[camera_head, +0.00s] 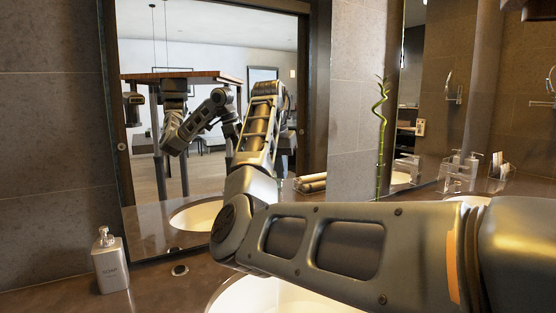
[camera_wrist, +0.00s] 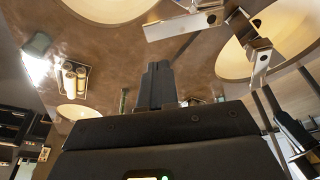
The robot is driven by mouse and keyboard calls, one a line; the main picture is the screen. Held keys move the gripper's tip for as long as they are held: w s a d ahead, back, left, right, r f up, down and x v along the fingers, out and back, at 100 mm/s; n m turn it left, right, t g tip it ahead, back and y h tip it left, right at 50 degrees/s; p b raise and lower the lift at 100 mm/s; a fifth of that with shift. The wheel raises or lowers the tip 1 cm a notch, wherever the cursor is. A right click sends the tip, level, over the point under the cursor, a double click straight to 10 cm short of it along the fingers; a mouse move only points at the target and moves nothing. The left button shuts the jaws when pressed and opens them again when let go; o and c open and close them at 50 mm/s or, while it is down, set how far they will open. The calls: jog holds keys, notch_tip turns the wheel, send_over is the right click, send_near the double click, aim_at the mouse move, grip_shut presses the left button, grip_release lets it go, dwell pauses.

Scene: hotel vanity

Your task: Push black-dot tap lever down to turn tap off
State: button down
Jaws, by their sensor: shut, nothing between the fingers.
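In the wrist view, a flat shiny metal tap part (camera_wrist: 178,26) lies at the top centre, with a small dark spot near its right end. A second bent metal tap piece (camera_wrist: 259,60) stands to its right, over a lit basin. I cannot tell which piece is the lever, or whether one is a reflection. My gripper (camera_wrist: 157,68) is shut and empty; its dark fingertips point up the picture, below the flat metal part, with a visible gap in the image. In the head view my arm hides the tap and I cannot make out my gripper.
A grey soap dispenser (camera_head: 110,264) stands at the counter's left. A small round fitting (camera_head: 180,270) is on the counter near it. A white basin (camera_head: 262,296) lies below my arm. The mirror (camera_head: 200,45) rises close behind. A tray of rolled towels (camera_head: 311,184) and a green bamboo stem (camera_head: 381,140) also show.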

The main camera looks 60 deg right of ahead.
jog(key=x, duration=0.5)
jog(key=a+p+x, duration=0.1)
jog(key=x, duration=0.2)
jog(key=shift+s+f, duration=0.2)
jog(key=shift+s, duration=0.15)
jog(key=shift+w, duration=0.1)
